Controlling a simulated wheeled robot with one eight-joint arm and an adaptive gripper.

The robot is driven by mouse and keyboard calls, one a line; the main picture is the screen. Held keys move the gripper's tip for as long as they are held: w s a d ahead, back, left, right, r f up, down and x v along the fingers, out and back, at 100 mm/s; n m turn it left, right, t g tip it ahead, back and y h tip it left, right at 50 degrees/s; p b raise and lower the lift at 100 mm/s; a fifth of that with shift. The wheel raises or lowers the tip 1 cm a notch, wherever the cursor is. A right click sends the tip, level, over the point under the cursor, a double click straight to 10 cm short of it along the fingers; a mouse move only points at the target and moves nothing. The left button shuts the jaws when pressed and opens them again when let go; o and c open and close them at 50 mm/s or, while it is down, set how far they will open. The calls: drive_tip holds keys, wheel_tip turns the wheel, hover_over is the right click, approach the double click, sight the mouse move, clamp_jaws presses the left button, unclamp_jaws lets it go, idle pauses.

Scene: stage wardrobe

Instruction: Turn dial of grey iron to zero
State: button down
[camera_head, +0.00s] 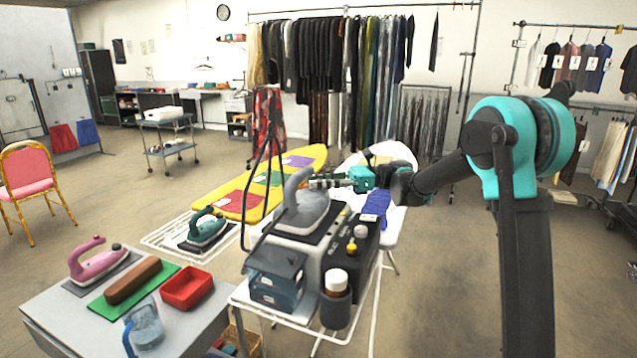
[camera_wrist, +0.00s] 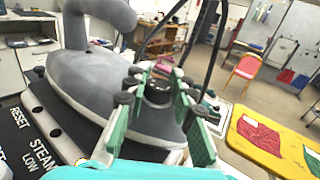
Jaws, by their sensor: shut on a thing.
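The grey iron (camera_head: 300,214) stands on a dark steam station (camera_head: 335,250) in the middle of the head view. It fills the left of the wrist view (camera_wrist: 78,82). Its dark round dial (camera_wrist: 158,92) sits on the iron's side in the wrist view, between my green finger pads. My gripper (camera_wrist: 155,100) is shut on the dial. In the head view my gripper (camera_head: 316,184) reaches in from the right, against the iron just below its handle. The dial is hidden there, and I cannot read its mark or its setting.
The station's top has knobs (camera_head: 351,246) and white lettering beside the iron. A teal iron (camera_head: 207,229) and a yellow ironing board (camera_head: 248,190) lie behind. A pink iron (camera_head: 95,262) and red tray (camera_head: 187,288) stand on the left table. A black cable frame rises close by.

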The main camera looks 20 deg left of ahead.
idle(0.4)
drive_tip(key=c, duration=1.2)
unclamp_jaws()
drive_tip(key=v, duration=1.2)
